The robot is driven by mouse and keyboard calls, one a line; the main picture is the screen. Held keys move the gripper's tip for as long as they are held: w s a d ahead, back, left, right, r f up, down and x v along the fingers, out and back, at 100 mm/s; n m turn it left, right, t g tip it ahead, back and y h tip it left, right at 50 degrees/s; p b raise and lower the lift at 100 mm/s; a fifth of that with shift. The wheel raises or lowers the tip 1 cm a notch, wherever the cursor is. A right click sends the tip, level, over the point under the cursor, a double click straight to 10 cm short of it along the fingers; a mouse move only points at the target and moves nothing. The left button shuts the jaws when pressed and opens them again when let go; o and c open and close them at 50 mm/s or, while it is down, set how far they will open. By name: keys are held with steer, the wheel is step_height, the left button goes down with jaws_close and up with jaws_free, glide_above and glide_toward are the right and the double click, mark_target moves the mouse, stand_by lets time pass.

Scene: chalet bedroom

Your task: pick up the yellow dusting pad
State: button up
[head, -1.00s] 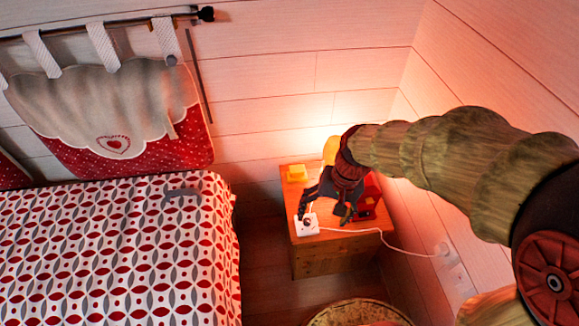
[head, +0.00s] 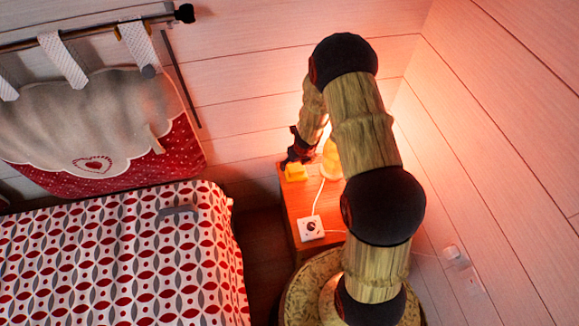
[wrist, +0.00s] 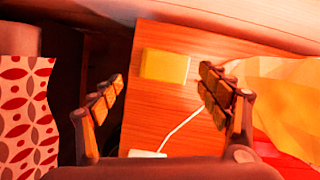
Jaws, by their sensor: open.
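The yellow dusting pad (head: 295,172) is a small block lying on the orange-brown wooden nightstand (head: 298,205), near its far left corner. In the wrist view the pad (wrist: 164,66) shows whole, a little beyond the fingertips and between their two lines. My gripper (head: 291,160) is at the far left corner of the nightstand, just behind and above the pad in the head view. In the wrist view my gripper (wrist: 163,80) has its fingers wide apart with nothing between them. I see no contact with the pad.
A white box with a dial (head: 311,228) and a white cord lies nearer on the nightstand. A glowing yellow lamp (head: 332,160) stands close on the right, partly hidden by my arm. The bed (head: 120,250) is at the left, walls behind and right. A round woven thing (head: 300,290) is in front.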

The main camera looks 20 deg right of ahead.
mark_target(296, 168)
steer(key=shift+s+d+r+m, duration=0.1)
steer(key=shift+s+d+m, duration=0.1)
steer(key=shift+d+m, duration=0.6)
steer(key=shift+a+m+h, duration=0.15)
steer(key=shift+m+h, duration=0.15)
steer(key=shift+m, duration=0.1)
steer(key=shift+a+b+x, duration=0.2)
steer(key=shift+b+x, duration=0.8)
steer(key=shift+x, duration=1)
steer(key=shift+a+b+x, duration=0.2)
steer(key=shift+b+x, duration=0.8)
steer(key=shift+x, duration=1)
steer(key=shift+c, duration=1.4)
steer(key=c, duration=1)
steer(key=shift+r, duration=0.1)
